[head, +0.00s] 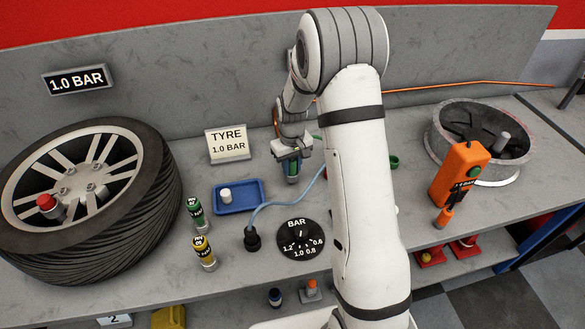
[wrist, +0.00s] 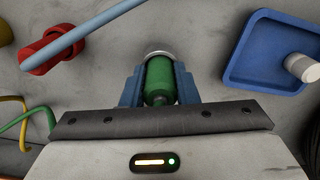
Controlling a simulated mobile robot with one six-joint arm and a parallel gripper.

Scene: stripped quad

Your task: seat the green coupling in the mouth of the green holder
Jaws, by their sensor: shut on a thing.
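The green coupling (wrist: 160,80) is between the blue fingers of my gripper (wrist: 159,86) in the wrist view, with a silver rim at its far end. In the head view my gripper (head: 290,168) points down with the coupling (head: 292,170) in it, to the right of the blue tray. It looks held above the bench, but the exact gap cannot be told. A small green part, perhaps the green holder (head: 394,162), shows just right of my arm; my arm hides most of that area. The holder's mouth is not clearly seen.
A red holder (wrist: 50,52) has a blue hose (wrist: 90,27) crossing over it. The blue tray (head: 236,208) holds a white cap. The black BAR dial (head: 300,240), two small canisters (head: 195,213), the tyre (head: 90,200), an orange tester (head: 460,174) and a grey rim (head: 437,143) stand around.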

